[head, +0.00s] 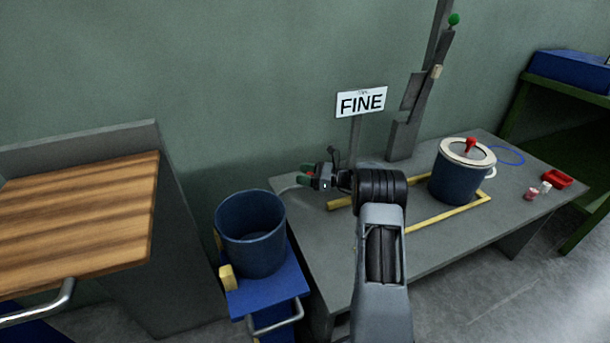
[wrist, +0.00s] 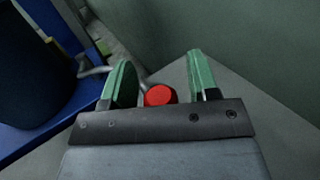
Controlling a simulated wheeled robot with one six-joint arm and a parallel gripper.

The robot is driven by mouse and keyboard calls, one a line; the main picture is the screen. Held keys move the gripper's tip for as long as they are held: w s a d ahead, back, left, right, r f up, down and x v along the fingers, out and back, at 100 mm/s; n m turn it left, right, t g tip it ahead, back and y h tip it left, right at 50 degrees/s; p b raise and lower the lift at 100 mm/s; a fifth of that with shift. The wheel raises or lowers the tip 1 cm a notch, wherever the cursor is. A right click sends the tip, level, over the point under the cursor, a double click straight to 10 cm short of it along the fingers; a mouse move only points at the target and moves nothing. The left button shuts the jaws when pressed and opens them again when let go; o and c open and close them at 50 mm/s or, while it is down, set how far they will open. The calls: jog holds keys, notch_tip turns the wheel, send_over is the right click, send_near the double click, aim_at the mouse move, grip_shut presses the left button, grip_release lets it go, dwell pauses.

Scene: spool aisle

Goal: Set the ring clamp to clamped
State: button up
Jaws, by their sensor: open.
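My gripper (head: 306,174) is over the left end of the grey bench (head: 325,265), its green-tipped fingers apart. In the wrist view my gripper (wrist: 159,70) is open, with a red round knob (wrist: 160,95) on a grey rod showing between the fingers. I cannot tell whether the fingers touch it. A dark blue pot (head: 455,183) stands at the bench's right side. Its pale ring-shaped top (head: 455,154) carries a red handle (head: 470,147). Which of these belongs to the ring clamp is not clear, and its setting cannot be read.
A blue bucket (head: 250,235) stands on a blue cart (head: 275,292) left of the bench. A red tray (head: 557,178) lies at right. A wood-topped table (head: 75,220) is at far left.

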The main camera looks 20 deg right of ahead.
jog(key=shift+c, duration=0.4)
grip_shut()
